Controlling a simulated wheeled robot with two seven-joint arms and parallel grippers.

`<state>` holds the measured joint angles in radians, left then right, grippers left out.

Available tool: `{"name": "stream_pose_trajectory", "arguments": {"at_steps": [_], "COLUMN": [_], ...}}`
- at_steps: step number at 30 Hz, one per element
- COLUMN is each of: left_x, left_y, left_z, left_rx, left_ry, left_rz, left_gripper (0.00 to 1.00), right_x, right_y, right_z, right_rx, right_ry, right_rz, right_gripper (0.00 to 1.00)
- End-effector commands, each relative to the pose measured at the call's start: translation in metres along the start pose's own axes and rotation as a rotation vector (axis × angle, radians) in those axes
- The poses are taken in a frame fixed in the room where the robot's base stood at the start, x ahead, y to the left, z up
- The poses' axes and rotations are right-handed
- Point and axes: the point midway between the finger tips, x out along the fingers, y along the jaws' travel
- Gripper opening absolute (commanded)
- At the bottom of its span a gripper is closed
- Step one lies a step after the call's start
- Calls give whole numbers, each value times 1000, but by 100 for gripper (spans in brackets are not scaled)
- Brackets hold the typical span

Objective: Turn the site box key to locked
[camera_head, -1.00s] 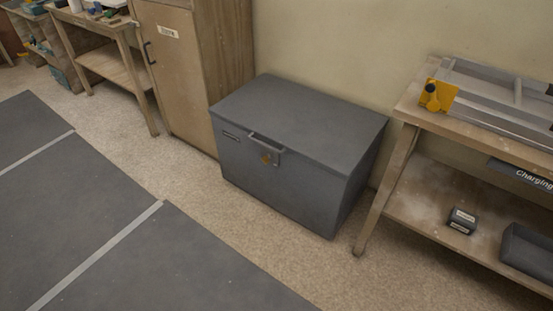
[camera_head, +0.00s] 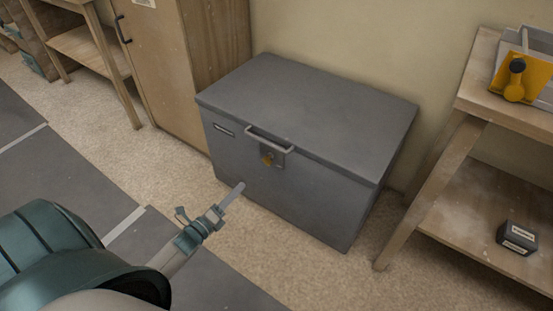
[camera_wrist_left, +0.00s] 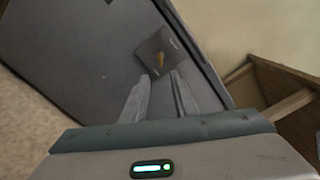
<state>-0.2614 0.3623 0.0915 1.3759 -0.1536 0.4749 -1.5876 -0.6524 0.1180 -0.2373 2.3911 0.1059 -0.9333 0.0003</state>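The dark grey site box (camera_head: 255,185) stands closed on the floor against the wall. On its front, below the lid handle (camera_head: 268,141), is a lock plate with a small brass-orange key (camera_head: 268,159). The key also shows in the left wrist view (camera_wrist_left: 160,58), just beyond the fingertips; its exact turn is too small to read. My left gripper (camera_head: 236,190) is in front of the box, below and left of the key in the head view. In the left wrist view its two fingers (camera_wrist_left: 161,82) stand apart with nothing between them. My right gripper is not in view.
A wooden cabinet (camera_head: 165,70) stands left of the box. A wooden bench (camera_head: 485,200) stands to the right, with a yellow tool part (camera_head: 516,80) on top and a small dark block (camera_head: 517,237) on its lower shelf. Floor in front is clear.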

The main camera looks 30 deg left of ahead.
Motion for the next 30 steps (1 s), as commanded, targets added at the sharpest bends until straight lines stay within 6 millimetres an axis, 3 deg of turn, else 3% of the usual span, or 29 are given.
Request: {"name": "stream_pose_trajectory", "arguments": {"at_steps": [10, 16, 30], "left_x": [2, 14, 89], "left_y": [0, 0, 0], "left_z": [0, 0, 0], "left_rx": [-3, -4, -4], "left_ry": [0, 0, -1], "left_rz": [1, 1, 1], "left_gripper": [27, 27, 27], "right_x": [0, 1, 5], "right_y": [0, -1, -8], "right_z": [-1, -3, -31], "right_rx": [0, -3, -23], "right_ry": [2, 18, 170], "right_rz": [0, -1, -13], "right_gripper": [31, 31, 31]}}
